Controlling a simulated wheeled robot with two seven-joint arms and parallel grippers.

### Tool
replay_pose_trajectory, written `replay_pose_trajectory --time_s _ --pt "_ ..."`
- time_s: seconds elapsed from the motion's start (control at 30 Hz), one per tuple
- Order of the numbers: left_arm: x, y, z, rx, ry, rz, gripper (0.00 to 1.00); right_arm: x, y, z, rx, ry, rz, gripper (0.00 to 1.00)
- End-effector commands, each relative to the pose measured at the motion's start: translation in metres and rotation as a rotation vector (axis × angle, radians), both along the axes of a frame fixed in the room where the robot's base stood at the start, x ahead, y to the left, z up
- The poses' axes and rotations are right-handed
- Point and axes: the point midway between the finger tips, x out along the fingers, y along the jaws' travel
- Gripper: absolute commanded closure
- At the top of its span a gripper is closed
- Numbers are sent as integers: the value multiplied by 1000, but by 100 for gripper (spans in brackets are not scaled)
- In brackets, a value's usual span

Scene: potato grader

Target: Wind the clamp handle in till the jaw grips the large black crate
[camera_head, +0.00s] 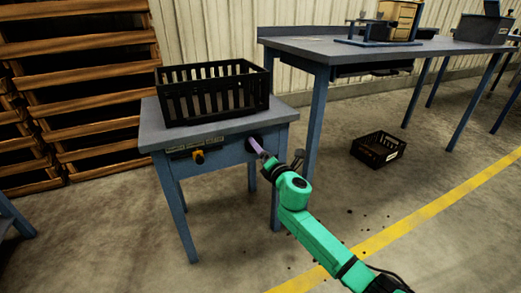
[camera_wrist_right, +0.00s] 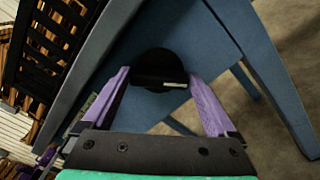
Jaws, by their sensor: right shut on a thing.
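The large black crate (camera_head: 214,111) sits on top of the small blue table (camera_head: 160,132); its slatted corner also shows at upper left in the right wrist view (camera_wrist_right: 52,48). The clamp handle (camera_wrist_right: 160,68) is a dark round knob with a pale bar, on the table's front side. My right gripper (camera_head: 260,150) is at this handle, right of the crate's front, its purple fingers (camera_wrist_right: 160,78) on either side of the knob and shut on it. The clamp jaw cannot be made out. My left gripper is not in view.
A yellow-and-black knob (camera_head: 198,156) is on the table front, left of the handle. A larger blue table (camera_head: 380,50) stands behind at right. A small black crate (camera_head: 378,149) lies on the floor. Wooden crates (camera_head: 80,85) are stacked at left.

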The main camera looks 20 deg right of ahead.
Motion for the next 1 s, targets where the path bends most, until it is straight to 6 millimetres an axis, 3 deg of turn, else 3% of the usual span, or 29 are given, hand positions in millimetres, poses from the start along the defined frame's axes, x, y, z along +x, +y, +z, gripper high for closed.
replay_pose_trajectory --time_s 1.0 --pt "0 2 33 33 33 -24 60 0 0 -6 921 29 -1 63"
